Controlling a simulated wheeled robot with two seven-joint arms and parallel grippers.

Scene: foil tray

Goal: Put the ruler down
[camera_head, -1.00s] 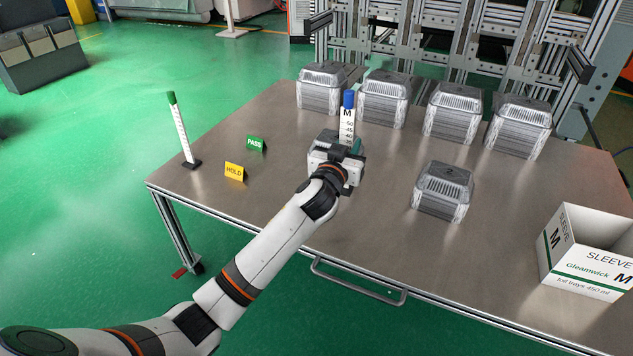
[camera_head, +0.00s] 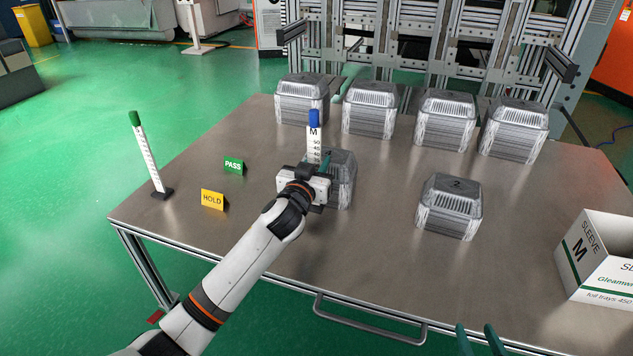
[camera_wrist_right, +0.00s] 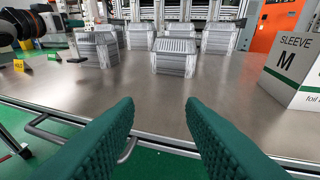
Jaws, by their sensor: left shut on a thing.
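The ruler (camera_head: 314,140) is white with a blue top, an M and number marks. It stands upright in my left gripper (camera_head: 322,173), which is shut on it. The gripper is at the near left side of a stack of foil trays (camera_head: 342,185); whether they touch I cannot tell. The ruler's lower end is hidden by the gripper. Another ruler (camera_head: 147,155), with a green top, stands in a black base (camera_head: 162,193) at the table's left. My right gripper (camera_wrist_right: 160,105) is open and empty in the right wrist view; its green fingertips show at the bottom of the head view (camera_head: 480,340).
Several tray stacks (camera_head: 370,110) line the table's back, and one stack (camera_head: 449,208) stands right of centre. A green PASS sign (camera_head: 233,165) and a yellow HOLD sign (camera_head: 212,200) stand at left. A white sleeve box (camera_head: 605,262) is at right. The front middle of the table (camera_head: 390,270) is clear.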

